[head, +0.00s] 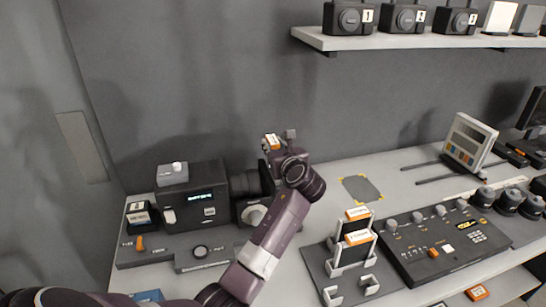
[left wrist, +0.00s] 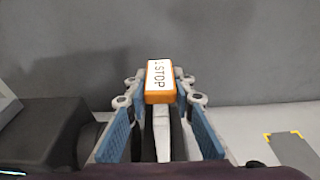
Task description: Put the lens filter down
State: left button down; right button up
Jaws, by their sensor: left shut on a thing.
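The lens filter (left wrist: 160,82), an orange-edged piece with a white label reading "1 STOP", is between the fingertips of my left gripper (left wrist: 160,101) in the left wrist view. The blue-padded fingers are shut on it. In the head view the filter (head: 272,142) shows at the far end of my left arm, with my left gripper (head: 281,142) raised near the back wall, behind and right of the black camera. The filter's lower part is hidden by the gripper. My right gripper is not in view.
A grey pad with yellow corner marks (head: 362,189) lies bare on the table, right of my gripper. A slotted rack (head: 350,266) in front holds two orange-labelled filters (head: 357,213). A black camera (head: 205,194) stands left; a control panel (head: 440,240) lies right. A shelf (head: 400,42) hangs above.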

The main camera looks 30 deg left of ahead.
pick_arm(q)
notch_tip(320, 180, down, 4)
jog(key=shift+d, duration=0.1)
jog(key=shift+f, duration=0.95)
jog(key=c, duration=1.7)
grip_release()
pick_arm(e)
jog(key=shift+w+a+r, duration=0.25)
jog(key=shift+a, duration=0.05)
pick_arm(q)
jog(key=shift+o, duration=0.2)
jog(key=shift+r, duration=0.1)
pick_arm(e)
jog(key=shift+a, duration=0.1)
